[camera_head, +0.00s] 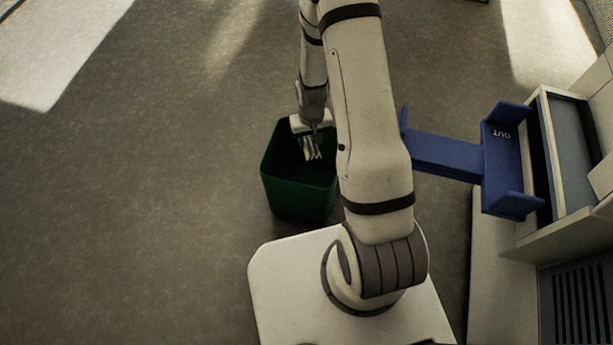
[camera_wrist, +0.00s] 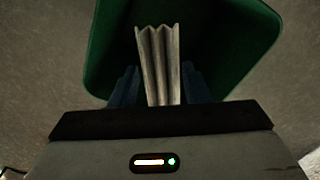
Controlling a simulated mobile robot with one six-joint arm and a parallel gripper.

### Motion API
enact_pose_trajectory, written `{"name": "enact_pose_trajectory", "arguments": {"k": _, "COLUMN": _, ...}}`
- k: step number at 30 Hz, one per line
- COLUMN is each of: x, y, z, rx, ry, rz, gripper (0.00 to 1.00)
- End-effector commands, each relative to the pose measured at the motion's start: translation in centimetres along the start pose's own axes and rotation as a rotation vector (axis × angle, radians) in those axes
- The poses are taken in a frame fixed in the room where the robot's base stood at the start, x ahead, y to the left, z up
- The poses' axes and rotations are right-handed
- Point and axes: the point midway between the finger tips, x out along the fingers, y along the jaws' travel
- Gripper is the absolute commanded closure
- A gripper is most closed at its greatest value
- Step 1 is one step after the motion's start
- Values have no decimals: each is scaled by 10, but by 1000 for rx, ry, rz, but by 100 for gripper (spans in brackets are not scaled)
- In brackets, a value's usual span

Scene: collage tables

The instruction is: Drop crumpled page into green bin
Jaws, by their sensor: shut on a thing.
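The green bin (camera_head: 290,189) stands on the floor left of my arm in the head view, open at the top. In the wrist view the bin (camera_wrist: 235,45) fills the area beyond the fingers. My gripper (camera_head: 311,146) points down over the bin's opening; whether its tips are below the rim I cannot tell. The crumpled page (camera_wrist: 158,60) is pale, with pleat-like folds, and stands out between the two dark blue fingers of my gripper (camera_wrist: 158,90), which are shut on it. It also shows as a small pale piece in the head view (camera_head: 313,153).
A blue tray (camera_head: 445,152) marked OUT juts from a pale machine (camera_head: 530,228) at the right, near my arm. Open grey floor (camera_head: 130,180) lies left of the bin. The bin's inside is dark in the head view.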

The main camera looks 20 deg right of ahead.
Motion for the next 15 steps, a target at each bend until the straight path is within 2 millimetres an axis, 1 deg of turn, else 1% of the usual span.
{"name": "enact_pose_trajectory", "arguments": {"k": 1, "x": 12, "y": 0, "z": 0, "rx": 0, "ry": -1, "rz": 0, "gripper": 79}}
{"name": "enact_pose_trajectory", "arguments": {"k": 6, "x": 31, "y": 0, "z": 0, "rx": 0, "ry": 0, "rz": 0, "gripper": 79}}
{"name": "enact_pose_trajectory", "arguments": {"k": 10, "x": 38, "y": 0, "z": 0, "rx": 0, "ry": 1, "rz": 0, "gripper": 79}}
{"name": "enact_pose_trajectory", "arguments": {"k": 15, "x": 37, "y": 0, "z": 0, "rx": 0, "ry": 1, "rz": 0, "gripper": 79}}
